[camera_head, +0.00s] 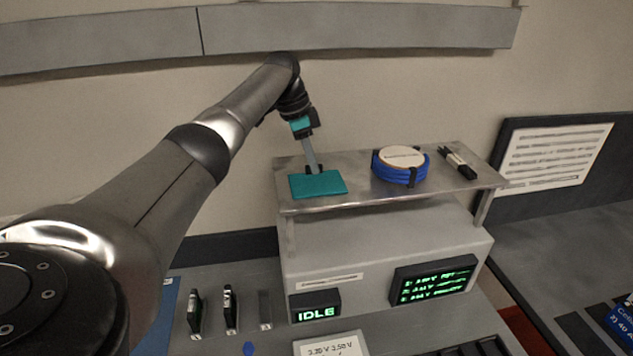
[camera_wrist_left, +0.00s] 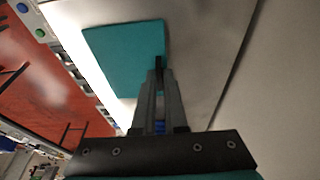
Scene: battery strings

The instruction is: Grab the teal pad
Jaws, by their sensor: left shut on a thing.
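The teal pad (camera_head: 318,185) is a flat rectangle at the left front of the raised metal shelf. It also shows in the left wrist view (camera_wrist_left: 122,58), just beyond the fingertips. My left gripper (camera_head: 314,170) reaches down from above to the pad's back edge. Its fingers are close together and shut on that edge, also seen in the left wrist view (camera_wrist_left: 158,70). The pad appears at shelf level; I cannot tell whether it touches the shelf. My right gripper is not in view.
A coiled blue cable (camera_head: 400,166) and a small black tool (camera_head: 458,162) lie on the metal shelf (camera_head: 365,196), right of the pad. Below is a grey unit (camera_head: 360,245) with green displays. The wall stands close behind the shelf.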

